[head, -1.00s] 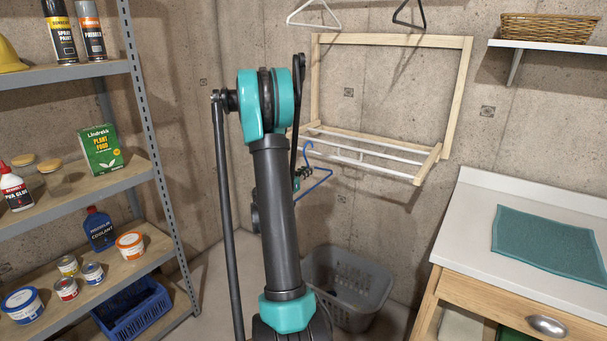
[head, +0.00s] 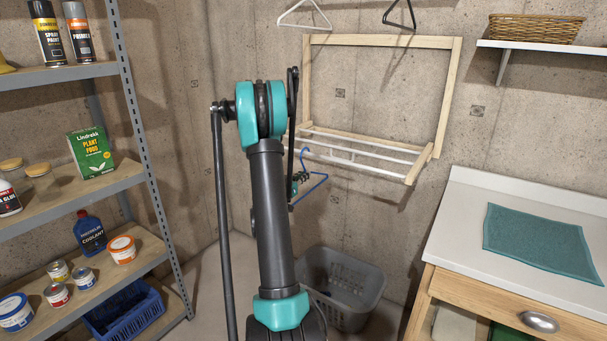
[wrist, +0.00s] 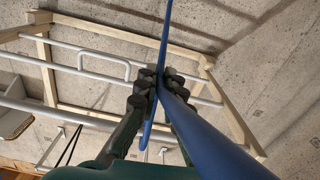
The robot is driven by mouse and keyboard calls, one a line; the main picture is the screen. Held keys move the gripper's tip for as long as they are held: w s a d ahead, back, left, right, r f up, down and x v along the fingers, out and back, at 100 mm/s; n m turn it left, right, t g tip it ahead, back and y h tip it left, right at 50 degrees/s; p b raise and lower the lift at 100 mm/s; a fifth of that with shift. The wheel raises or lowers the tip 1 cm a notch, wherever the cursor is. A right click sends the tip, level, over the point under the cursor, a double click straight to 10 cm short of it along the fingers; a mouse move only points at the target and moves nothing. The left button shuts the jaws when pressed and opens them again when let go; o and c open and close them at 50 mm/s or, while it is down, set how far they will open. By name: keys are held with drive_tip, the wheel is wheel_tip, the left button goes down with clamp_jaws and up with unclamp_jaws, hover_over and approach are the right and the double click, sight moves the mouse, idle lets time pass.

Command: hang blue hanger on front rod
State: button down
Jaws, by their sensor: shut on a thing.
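The blue hanger (head: 312,187) is in my gripper, its hook standing up and its body partly hidden by my arm in the head view. My gripper (wrist: 157,85) is shut on the blue hanger (wrist: 178,110), which runs between the fingers and close past the wrist camera. The wooden wall rack carries several white rods; the front rod (head: 350,162) is the one nearest me in the head view. The hanger hook shows beside the left part of the rods. I cannot tell whether it touches one. In the wrist view the rods (wrist: 70,68) pass behind the fingers.
A white hanger (head: 303,15) and a black hanger (head: 399,14) hang above the rack's wooden frame (head: 449,90). A grey laundry basket (head: 342,290) stands below. A metal shelf (head: 140,120) is left, a counter with a teal towel (head: 540,244) right.

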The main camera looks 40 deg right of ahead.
drive_tip(key=shift+f, duration=0.1)
drive_tip(key=c, duration=1.6)
unclamp_jaws()
